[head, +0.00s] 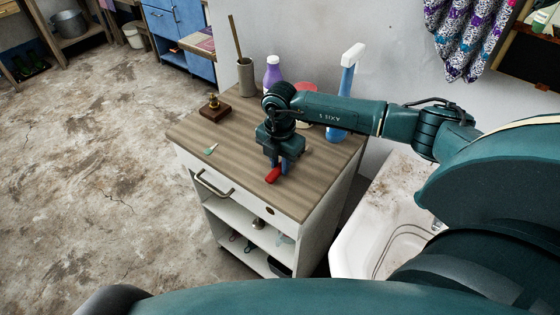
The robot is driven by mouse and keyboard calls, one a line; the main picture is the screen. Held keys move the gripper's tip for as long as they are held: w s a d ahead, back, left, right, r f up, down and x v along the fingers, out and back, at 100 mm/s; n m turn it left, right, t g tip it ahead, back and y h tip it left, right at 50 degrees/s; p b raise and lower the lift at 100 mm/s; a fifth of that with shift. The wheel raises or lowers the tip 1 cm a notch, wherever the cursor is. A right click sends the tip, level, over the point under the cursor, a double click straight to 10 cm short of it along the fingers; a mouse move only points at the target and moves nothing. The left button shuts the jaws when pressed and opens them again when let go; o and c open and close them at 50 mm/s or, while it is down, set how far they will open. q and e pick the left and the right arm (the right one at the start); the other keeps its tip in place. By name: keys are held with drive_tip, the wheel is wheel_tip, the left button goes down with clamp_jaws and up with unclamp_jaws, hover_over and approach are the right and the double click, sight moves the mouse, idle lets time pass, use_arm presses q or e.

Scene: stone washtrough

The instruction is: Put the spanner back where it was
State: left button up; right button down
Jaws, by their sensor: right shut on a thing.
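My right gripper (279,158) points down low over the front right part of the wooden cabinet top (235,160). It is shut on a small red object (273,175) that sticks out at its fingertips. Most of this object is hidden by the gripper, so I cannot tell for sure that it is the spanner, nor whether it touches the top. No other spanner can be made out clearly. My left gripper is not in view.
On the cabinet top are a brass-topped wooden block (215,110), a small green-and-white item (211,149), a grey holder (246,78), a purple bottle (272,72) and a blue spray bottle (343,95). Small items lie on the shelves below. A white basin (350,245) stands right.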

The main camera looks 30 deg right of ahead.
drive_tip(key=c, duration=1.3)
unclamp_jaws()
drive_tip(key=shift+f, duration=0.1)
drive_tip(key=shift+o, duration=0.2)
